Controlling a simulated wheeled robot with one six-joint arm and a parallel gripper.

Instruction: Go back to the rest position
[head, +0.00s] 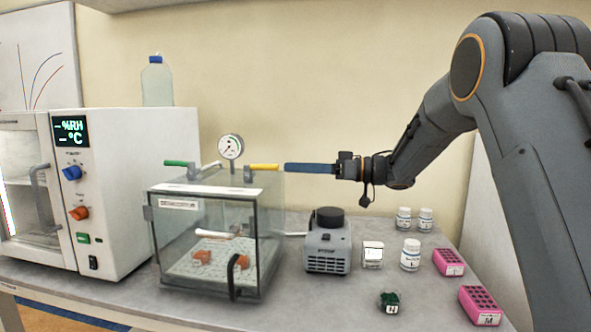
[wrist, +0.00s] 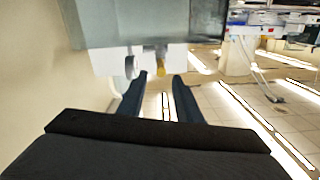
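My gripper (head: 290,169) reaches in from the right in the head view, level and pointing left. Its blue fingers end just right of the yellow valve handle (head: 264,167) on top of the clear chamber (head: 268,225). In the wrist view my gripper (wrist: 160,85) has its two fingers apart with nothing between them. The yellow handle (wrist: 161,75) shows ahead, between and beyond the fingertips. From the head view alone, one finger hides the other.
A gauge (head: 231,147) and a green handle (head: 179,163) stand on the chamber. A white oven (head: 140,190) is at left.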

